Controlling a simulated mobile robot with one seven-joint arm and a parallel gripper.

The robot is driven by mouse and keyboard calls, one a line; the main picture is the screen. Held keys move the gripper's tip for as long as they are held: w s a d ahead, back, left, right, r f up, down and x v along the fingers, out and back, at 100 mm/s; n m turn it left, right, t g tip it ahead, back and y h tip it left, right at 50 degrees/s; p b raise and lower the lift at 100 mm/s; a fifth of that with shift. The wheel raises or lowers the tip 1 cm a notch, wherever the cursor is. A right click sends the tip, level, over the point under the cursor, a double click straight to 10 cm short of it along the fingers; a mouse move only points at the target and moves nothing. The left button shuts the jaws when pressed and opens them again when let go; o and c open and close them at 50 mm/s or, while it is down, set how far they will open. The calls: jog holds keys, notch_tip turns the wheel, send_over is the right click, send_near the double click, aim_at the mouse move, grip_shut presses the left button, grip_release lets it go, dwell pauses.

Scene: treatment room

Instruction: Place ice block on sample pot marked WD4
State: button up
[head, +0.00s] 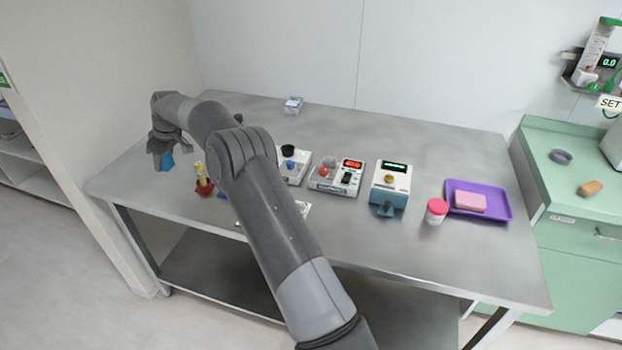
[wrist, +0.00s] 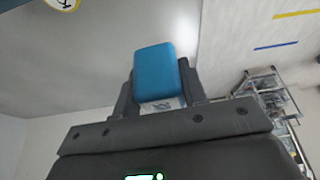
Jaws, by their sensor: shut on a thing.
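My gripper (head: 160,153) is at the far left of the steel table, raised above its surface. It is shut on the blue ice block (head: 167,161). In the wrist view the ice block (wrist: 154,73) sits between the two fingers, with a pale part low down near the jaws. A small pot with a pinkish-red lid (head: 437,211) stands upright at the right of the table, beside the purple tray. A small clear container (head: 293,104) stands at the back edge. I cannot read WD4 on either, so I cannot tell which is the marked pot.
The purple tray (head: 505,209) holds a pink block (head: 470,202). Several small devices (head: 389,181) stand mid-table, and a red holder with a yellow-topped tube (head: 203,184) is near my gripper. My arm crosses over the table's front. The back right tabletop is clear.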

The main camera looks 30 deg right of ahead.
notch_tip(320, 180, up, 12)
jog(key=shift+f, duration=0.1)
jog(key=s+d+r+m+t+h, duration=0.1)
jog(key=s+d+m, duration=0.15)
jog(key=d, duration=1.55)
jog(key=s+d+r+m, duration=0.15)
jog(key=s+d, duration=0.25)
jog(key=d, duration=1.4)
jog(key=m+h, duration=0.3)
jog(key=m, duration=0.5)
send_over(437, 201)
jog(key=s, duration=0.1)
jog(key=f, duration=0.1)
jog(key=s+f+m+h, duration=0.1)
jog(key=s+f+m, duration=0.1)
jog(key=s, duration=1)
jog(key=w+f, duration=1.1)
jog(key=shift+a+f, duration=0.1)
jog(key=shift+a, duration=0.2)
jog(key=shift+w+f, duration=0.3)
jog(key=shift+f, duration=1.95)
